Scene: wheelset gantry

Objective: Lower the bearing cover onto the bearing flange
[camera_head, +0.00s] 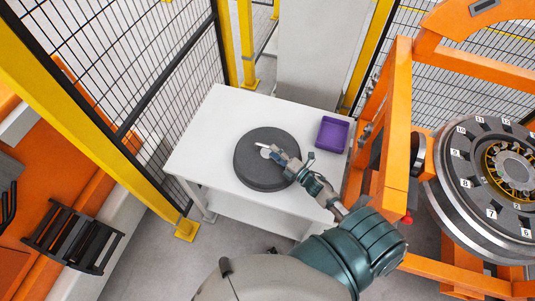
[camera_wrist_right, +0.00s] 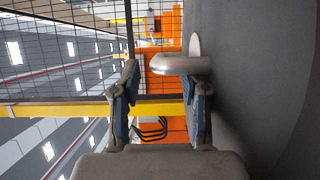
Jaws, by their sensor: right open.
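The bearing cover (camera_head: 262,175) is a dark grey round disc lying flat on the white table (camera_head: 215,118). Its metal handle (camera_head: 262,146) sticks up from the top face, and it also shows in the right wrist view (camera_wrist_right: 180,65) as a rounded silver bar. My right gripper (camera_head: 276,154) is over the cover, close to the handle. In the right wrist view its two fingers (camera_wrist_right: 162,95) are apart, with the handle just beyond the tips. The bearing flange (camera_head: 512,168), ringed by numbered marks, sits at the right on the wheelset. My left gripper is not in view.
A purple bin (camera_head: 333,135) stands on the table right of the cover. An orange gantry frame (camera_head: 395,130) rises between the table and the wheelset. Yellow posts (camera_head: 150,165) and black mesh fencing close off the left and back.

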